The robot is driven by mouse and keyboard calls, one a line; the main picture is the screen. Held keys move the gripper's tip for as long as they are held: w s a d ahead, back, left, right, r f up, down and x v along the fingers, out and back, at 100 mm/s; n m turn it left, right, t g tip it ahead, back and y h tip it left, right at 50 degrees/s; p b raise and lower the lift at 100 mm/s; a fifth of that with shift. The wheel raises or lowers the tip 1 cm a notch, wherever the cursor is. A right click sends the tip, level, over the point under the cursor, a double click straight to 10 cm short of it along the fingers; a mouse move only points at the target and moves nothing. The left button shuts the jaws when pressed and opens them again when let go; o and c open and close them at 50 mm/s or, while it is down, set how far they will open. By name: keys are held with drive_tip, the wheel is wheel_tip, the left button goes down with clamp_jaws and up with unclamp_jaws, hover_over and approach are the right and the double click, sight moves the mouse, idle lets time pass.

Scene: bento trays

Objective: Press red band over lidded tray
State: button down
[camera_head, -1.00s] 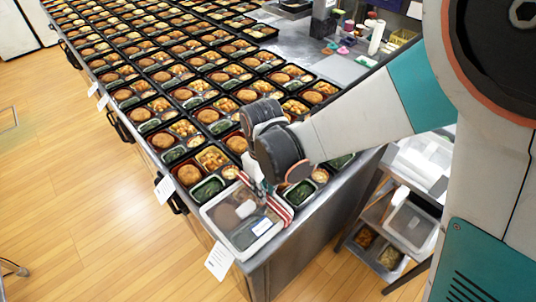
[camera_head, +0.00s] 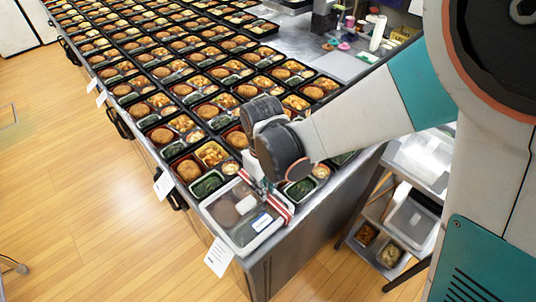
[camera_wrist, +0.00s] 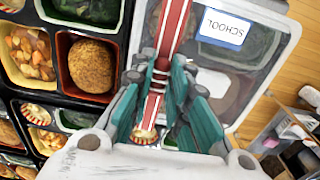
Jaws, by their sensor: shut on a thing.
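The lidded tray (camera_head: 212,218) sits at the near corner of the counter, with a clear lid and pale rim. The red band (camera_head: 279,208), red with white stripes, lies across the tray's right side in the head view. In the wrist view the band (camera_wrist: 174,28) runs down between my fingers. My gripper (camera_wrist: 163,75) is shut on the band, low at the tray's edge. In the head view my wrist hides part of the fingers (camera_head: 262,186).
Rows of open food trays (camera_head: 176,160) fill the counter beside and behind the lidded tray. Paper tags (camera_head: 219,257) hang along the counter's front edge. A shelf cart (camera_head: 375,220) with containers stands at the right. Wooden floor (camera_head: 80,220) lies open at the left.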

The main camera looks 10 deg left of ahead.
idle(0.3)
drive_tip(key=c, duration=1.5)
unclamp_jaws()
drive_tip(key=shift+o, duration=0.7)
drive_tip(key=o, duration=0.4)
drive_tip(key=shift+o, duration=0.2)
drive_tip(key=shift+r+p, duration=2.8)
drive_tip(key=shift+r, duration=1.2)
drive_tip(key=shift+c, duration=0.2)
